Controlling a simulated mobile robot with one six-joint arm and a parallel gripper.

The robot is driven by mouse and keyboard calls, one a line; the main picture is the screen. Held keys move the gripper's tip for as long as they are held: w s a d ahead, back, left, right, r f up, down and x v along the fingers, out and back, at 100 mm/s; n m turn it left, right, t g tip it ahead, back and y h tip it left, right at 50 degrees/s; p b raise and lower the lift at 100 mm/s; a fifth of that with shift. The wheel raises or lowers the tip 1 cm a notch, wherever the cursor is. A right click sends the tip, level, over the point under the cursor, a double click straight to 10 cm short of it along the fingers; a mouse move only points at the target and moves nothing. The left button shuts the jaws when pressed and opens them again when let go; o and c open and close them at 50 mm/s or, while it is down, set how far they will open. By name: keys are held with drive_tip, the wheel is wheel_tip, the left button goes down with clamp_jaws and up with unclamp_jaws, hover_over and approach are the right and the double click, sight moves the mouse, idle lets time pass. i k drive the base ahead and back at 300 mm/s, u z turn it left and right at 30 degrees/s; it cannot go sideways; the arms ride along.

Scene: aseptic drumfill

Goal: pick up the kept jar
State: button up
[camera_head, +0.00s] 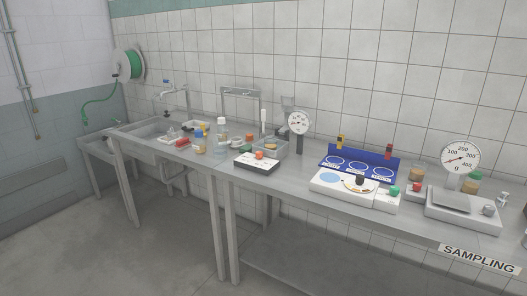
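Several jars stand on the steel bench, and I cannot tell which is the kept jar. A jar with brownish contents (416,173) stands right of the blue board. A similar jar with a greenish top (472,184) stands behind the scale at the far right. A blue-capped jar with amber contents (200,144) stands at the left part of the bench. A taller clear bottle with a pale cap (222,129) stands beside it. The labels are too small to read. My gripper is not in view.
A blue board with ringed circles (359,164) stands behind a white device (342,188). A flat scale (461,209) and round dial (460,157) are at right. The floor (170,240) in front is clear.

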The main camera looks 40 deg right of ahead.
sight(270, 142)
drive_tip(key=z, duration=0.1)
drive_tip(key=i, duration=1)
drive_tip(key=u, duration=0.15)
drive_tip(key=k, duration=0.95)
drive_tip(key=z, duration=0.1)
drive_tip(key=i, duration=0.7)
